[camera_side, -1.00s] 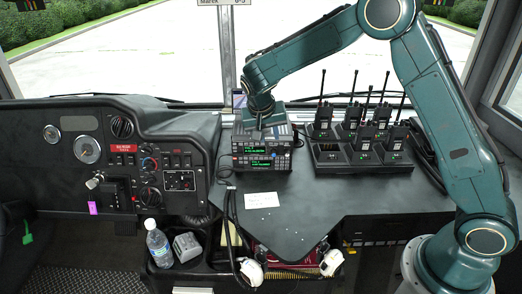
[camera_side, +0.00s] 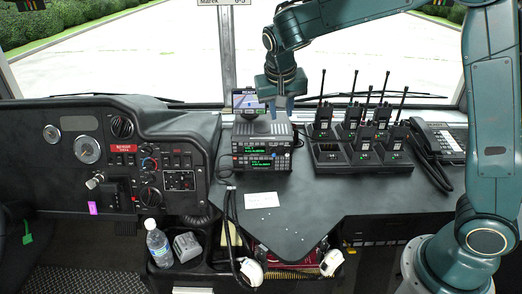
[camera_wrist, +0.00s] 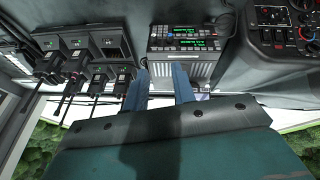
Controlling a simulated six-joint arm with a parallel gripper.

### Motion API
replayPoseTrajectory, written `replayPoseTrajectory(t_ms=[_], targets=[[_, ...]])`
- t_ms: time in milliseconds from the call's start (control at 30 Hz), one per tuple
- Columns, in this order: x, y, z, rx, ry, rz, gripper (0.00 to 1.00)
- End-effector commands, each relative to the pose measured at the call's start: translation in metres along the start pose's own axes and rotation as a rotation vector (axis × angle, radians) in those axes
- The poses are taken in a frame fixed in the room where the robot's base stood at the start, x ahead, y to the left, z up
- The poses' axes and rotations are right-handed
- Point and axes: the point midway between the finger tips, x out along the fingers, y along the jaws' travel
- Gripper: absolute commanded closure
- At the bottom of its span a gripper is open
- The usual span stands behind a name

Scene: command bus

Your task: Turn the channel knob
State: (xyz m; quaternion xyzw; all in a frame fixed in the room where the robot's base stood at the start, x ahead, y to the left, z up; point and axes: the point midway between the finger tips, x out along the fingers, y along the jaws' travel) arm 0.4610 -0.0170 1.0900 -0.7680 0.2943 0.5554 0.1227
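The radio stack (camera_side: 262,150) has two faces with green lettering on their displays, and stands at the left end of the dark counter. Its top and faces also show in the wrist view (camera_wrist: 183,45). The channel knob is too small to tell apart among the controls. My gripper (camera_side: 281,110) hangs above the back of the radio stack, pointing down, apart from the front controls. In the wrist view its two blue fingers (camera_wrist: 161,70) are spread with a gap between them. Nothing is held, and the radio shows beyond the tips.
Several handheld radios stand in a charger (camera_side: 362,158) right of the stack, antennas up. A desk phone (camera_side: 440,140) is at far right. A white card (camera_side: 262,200) lies in front on mostly clear counter. The dashboard (camera_side: 120,155) is left.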

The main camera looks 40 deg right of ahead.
Motion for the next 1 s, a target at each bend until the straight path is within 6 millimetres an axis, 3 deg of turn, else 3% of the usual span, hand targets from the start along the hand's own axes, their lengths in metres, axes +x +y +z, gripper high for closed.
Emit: replayPoseTrajectory(t_ms=[1000], targets=[[-0.07,0.067,0.048,-0.161,0.022,-0.151,0.74]])
